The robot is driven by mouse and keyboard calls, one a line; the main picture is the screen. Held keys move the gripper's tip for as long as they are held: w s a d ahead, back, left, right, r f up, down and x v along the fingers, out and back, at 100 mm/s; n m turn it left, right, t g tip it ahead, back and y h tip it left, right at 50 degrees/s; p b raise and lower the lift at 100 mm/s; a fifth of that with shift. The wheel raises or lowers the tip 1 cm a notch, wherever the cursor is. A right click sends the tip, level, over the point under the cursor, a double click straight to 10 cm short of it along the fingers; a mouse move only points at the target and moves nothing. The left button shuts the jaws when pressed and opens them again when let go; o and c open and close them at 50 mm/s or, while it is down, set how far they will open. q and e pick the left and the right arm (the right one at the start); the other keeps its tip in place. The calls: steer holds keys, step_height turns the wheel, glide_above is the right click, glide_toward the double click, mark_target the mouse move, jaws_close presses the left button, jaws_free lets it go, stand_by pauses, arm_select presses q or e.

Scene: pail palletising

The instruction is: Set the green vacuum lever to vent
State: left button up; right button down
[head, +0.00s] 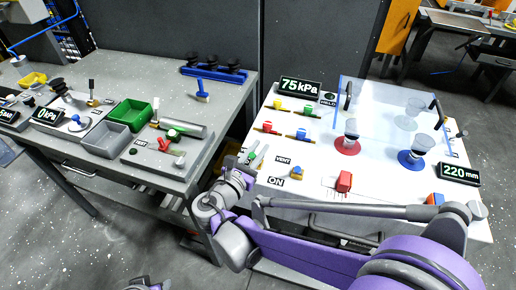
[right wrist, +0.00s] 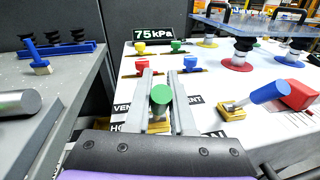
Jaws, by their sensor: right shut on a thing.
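The green vacuum lever shows in the right wrist view as a round green knob (right wrist: 160,95) between my right gripper's fingers (right wrist: 161,103). The fingers are shut on it. Its base is mostly hidden by the fingers and the gripper body. A VENT label (head: 283,160) lies just right of the gripper. Other labels, partly covered, lie beside the fingers in the wrist view. My left gripper's fingers do not show.
A blue lever on a yellow base (right wrist: 255,97) and a red block (right wrist: 299,95) stand right of the gripper. Red, blue, yellow and green valves stand behind it, before the 75 kPa display (head: 301,87). A clear plate (head: 385,105) hangs over suction cups. A grey bench (head: 100,63) is left.

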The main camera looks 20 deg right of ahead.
steer(key=g+y+p, duration=0.1)
steer(key=w+d+g+y+p, duration=0.1)
steer(key=p, duration=0.1)
steer(key=shift+w+r, duration=0.15)
steer(key=shift+w, duration=0.05)
steer(key=shift+w+d+n+g+y+p, duration=0.25)
steer(key=shift+w+n+g+y+p, duration=0.1)
steer(key=shift+g+y+p, duration=0.5)
steer(key=shift+w+d+f+g+y+p, duration=0.3)
steer(key=shift+w+f+g+y, duration=0.1)
steer(key=shift+g, duration=0.25)
steer(key=g+y, duration=0.1)
steer(key=w+f+g+y, duration=0.1)
steer(key=shift+d+f+n+g+p, duration=0.1)
steer(key=shift+d+n+g+p, duration=0.15)
steer(key=shift+g+p, duration=0.1)
steer(key=shift+w+d+f+g+y, duration=0.2)
steer(key=shift+f+g+y, duration=0.25)
steer(key=shift+g, duration=0.3)
steer(key=shift+a, duration=0.1)
steer(key=c, duration=0.8)
jaws_free()
steer(key=shift+f, duration=0.1)
steer(key=shift+o, duration=0.2)
